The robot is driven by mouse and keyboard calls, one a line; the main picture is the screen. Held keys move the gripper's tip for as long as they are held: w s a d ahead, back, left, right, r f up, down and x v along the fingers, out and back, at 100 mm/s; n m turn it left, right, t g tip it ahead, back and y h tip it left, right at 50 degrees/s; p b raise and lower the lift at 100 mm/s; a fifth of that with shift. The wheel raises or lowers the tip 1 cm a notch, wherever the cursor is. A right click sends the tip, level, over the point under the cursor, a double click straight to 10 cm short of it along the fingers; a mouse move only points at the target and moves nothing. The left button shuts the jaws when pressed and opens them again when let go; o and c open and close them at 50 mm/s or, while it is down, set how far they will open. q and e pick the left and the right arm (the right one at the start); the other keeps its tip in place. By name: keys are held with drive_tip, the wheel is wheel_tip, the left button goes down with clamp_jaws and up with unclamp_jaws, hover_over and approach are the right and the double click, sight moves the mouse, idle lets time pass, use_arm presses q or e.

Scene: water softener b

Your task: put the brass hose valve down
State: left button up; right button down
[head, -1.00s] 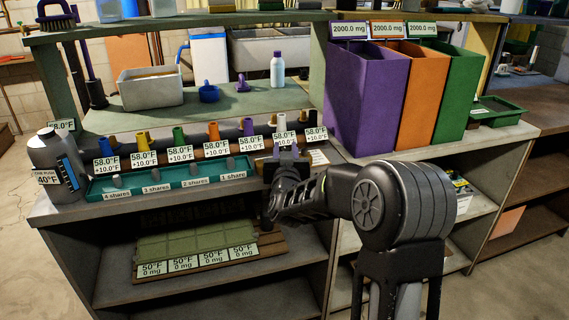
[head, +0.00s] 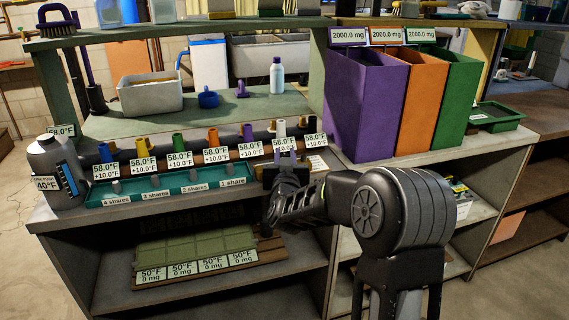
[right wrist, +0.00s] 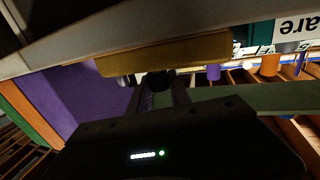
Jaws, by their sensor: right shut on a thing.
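My right gripper (head: 286,158) is at the right end of the grey counter, in front of the row of coloured valves. In the right wrist view its fingers (right wrist: 163,96) are closed about a small dark round piece (right wrist: 157,82), which I take for the brass hose valve; its brass colour does not show. In the head view the held thing is hidden by the gripper. A tan block or board (right wrist: 170,54) lies close beyond the fingertips in the right wrist view. I cannot tell whether the held piece touches it. My left gripper is not in view.
A teal tray (head: 170,189) with share labels lies left of the gripper. Purple (head: 360,105), orange (head: 408,100) and green (head: 452,95) bins stand to the right. A grey jug (head: 55,170) stands at the counter's left end. Labelled green pads (head: 195,250) lie on the shelf below.

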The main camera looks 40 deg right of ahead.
sight(285, 155)
wheel_tip(285, 155, up, 10)
drive_tip(key=shift+r+p, duration=0.1)
drive_tip(key=shift+p, duration=0.7)
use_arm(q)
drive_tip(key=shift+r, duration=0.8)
